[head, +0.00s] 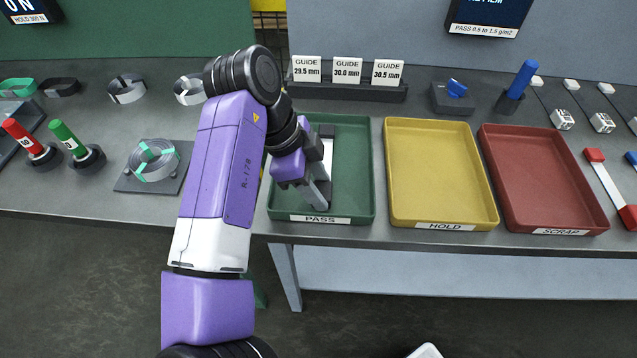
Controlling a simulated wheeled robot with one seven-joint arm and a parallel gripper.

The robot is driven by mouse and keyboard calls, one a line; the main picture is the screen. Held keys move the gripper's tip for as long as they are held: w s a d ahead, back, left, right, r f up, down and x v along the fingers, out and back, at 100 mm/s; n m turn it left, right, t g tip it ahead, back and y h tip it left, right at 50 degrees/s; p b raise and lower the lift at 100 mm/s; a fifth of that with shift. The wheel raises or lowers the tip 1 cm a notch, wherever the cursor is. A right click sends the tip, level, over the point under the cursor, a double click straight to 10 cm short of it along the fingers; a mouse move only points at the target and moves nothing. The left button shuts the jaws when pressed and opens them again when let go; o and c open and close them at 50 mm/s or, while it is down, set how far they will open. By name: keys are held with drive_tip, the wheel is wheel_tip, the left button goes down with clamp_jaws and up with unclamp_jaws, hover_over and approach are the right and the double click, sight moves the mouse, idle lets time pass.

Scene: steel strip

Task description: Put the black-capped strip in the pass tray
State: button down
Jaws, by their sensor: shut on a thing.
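The green pass tray (355,195), labelled PASS, stands on the bench just right of my arm. My gripper (319,198) is over the inside of this tray, pointing down. It is shut on the pale steel strip with a black cap (328,150), whose black end is toward the back of the tray. The strip lies lengthwise within the tray's outline. My gripper hides its near part, and I cannot tell whether it touches the tray floor.
The yellow HOLD tray (437,172) and red SCRAP tray (540,178) stand to the right, both empty. A guide rack (347,91) stands behind the pass tray. A red-capped strip (603,187) lies at far right. Coils and red and green markers are on the left.

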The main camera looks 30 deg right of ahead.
drive_tip(key=shift+f, duration=0.25)
drive_tip(key=c, duration=0.7)
unclamp_jaws()
drive_tip(key=shift+o, duration=0.2)
drive_tip(key=v, duration=0.7)
drive_tip(key=shift+r+b, duration=0.3)
drive_tip(key=shift+r, duration=0.1)
drive_tip(key=shift+w+a, duration=0.1)
